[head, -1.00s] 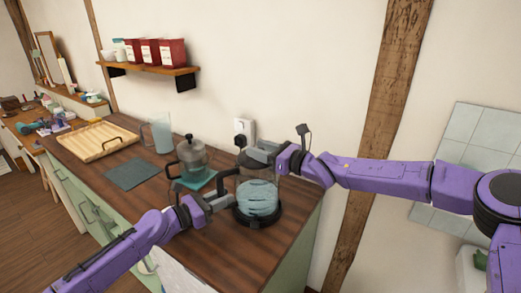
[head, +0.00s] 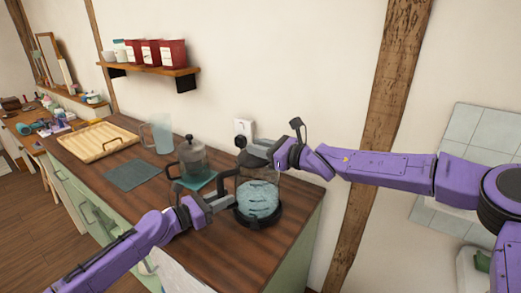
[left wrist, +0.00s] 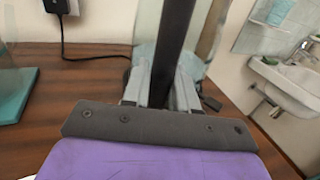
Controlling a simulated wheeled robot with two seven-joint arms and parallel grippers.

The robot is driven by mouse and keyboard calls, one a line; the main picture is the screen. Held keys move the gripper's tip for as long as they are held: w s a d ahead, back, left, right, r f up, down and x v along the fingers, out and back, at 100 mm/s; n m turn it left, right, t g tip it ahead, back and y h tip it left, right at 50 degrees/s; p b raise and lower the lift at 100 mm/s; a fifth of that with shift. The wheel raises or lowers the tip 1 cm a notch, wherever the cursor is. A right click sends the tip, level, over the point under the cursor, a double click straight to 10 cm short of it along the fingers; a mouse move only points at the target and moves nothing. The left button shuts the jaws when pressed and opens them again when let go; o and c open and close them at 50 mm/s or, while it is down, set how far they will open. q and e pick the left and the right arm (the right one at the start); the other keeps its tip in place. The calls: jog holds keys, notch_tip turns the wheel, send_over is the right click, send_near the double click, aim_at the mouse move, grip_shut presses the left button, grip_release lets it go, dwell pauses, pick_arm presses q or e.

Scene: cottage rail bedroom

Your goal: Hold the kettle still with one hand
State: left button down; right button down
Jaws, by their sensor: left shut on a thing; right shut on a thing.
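The glass kettle (head: 259,200), holding bluish liquid, stands upright on its dark round base (head: 259,219) near the right end of the wooden counter. My left gripper (head: 230,198) is shut on the kettle's dark handle, on the kettle's left side. In the left wrist view the handle (left wrist: 177,45) is a dark upright bar between the fingers (left wrist: 160,92), with the glass behind it. My right gripper (head: 257,150) is at the kettle's top, shut on what looks like its dark lid (head: 254,160). The fingers partly hide the lid, so I cannot tell whether it is seated.
A French press (head: 191,157) on a teal mat stands close left of the kettle. A glass pitcher (head: 161,134), dark mat (head: 132,174) and wooden tray (head: 97,143) are farther left. A wall socket (head: 243,127) is behind; its plug and cable (left wrist: 62,40) show in the left wrist view.

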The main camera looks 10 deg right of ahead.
aim_at(252, 156)
jog(key=a+r+n+h, duration=0.2)
jog(key=n, duration=0.1)
jog(key=shift+s+a+r+g, duration=0.1)
jog(key=shift+s+r+g, duration=0.05)
jog(key=shift+s+g, duration=0.2)
jog(key=shift+s+a+r+n+h, duration=0.1)
jog(key=shift+a+r+n+h, duration=0.35)
jog(key=shift+a+n+h, duration=0.5)
jog(key=shift+s+a+r+n+g+h, duration=0.15)
jog(key=shift+a+n+h, duration=0.3)
jog(key=shift+n, duration=0.2)
jog(key=shift+s+a+r+n+g+h, duration=0.1)
jog(key=shift+a+n+h, duration=0.3)
jog(key=shift+n, duration=0.2)
jog(key=shift+s+a+n+h, duration=0.25)
jog(key=shift+a+n+h, duration=0.75)
jog(key=shift+h, duration=0.1)
jog(key=shift+f, duration=0.1)
jog(key=c, duration=1)
grip_release()
jog(key=shift+c, duration=0.2)
notch_tip(252, 156, up, 10)
